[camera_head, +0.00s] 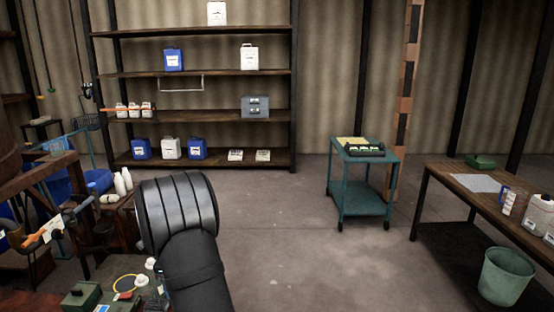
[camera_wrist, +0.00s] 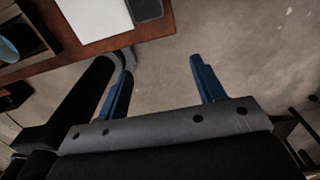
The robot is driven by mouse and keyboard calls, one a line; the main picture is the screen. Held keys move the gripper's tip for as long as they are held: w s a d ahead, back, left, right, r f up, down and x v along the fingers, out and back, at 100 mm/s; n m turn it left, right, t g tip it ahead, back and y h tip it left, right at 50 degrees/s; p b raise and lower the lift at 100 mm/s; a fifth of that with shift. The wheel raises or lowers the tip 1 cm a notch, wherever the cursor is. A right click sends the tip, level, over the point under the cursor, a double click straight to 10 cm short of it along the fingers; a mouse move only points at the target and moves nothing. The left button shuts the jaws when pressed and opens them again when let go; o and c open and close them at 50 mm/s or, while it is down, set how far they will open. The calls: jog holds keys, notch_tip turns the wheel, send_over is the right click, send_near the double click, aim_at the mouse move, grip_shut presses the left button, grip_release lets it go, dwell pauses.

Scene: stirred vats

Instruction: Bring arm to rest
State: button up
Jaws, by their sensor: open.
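My gripper (camera_wrist: 162,84) shows in the wrist view with two blue fingers set wide apart. Nothing is between the fingers; bare concrete floor shows through the gap. In the head view my black arm rises at the lower middle, left of centre, and its end is hidden, so the gripper does not show there. In the wrist view a dark arm part lies just left of the left finger.
A brown table edge (camera_wrist: 150,43) with a white sheet (camera_wrist: 93,18) lies beyond the fingers. Shelves (camera_head: 190,116) hold jugs at the back. A teal cart (camera_head: 362,180) and a wooden table (camera_head: 495,202) with a bin (camera_head: 506,278) stand right. The middle floor is clear.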

jog(key=d+r, duration=0.3)
jog(key=d, duration=0.2)
jog(key=s+a+f, duration=0.2)
jog(key=s+a, duration=0.2)
jog(key=s+a+f, duration=0.2)
jog(key=s+a, duration=0.2)
jog(key=s+a+f, duration=0.2)
jog(key=s+a, duration=0.2)
jog(key=shift+s+a, duration=0.1)
jog(key=shift+s, duration=0.25)
jog(key=shift+f, duration=0.7)
jog(key=w+d+r, duration=0.7)
jog(key=w+d, duration=0.4)
jog(key=w, duration=0.1)
jog(key=shift+w, duration=0.3)
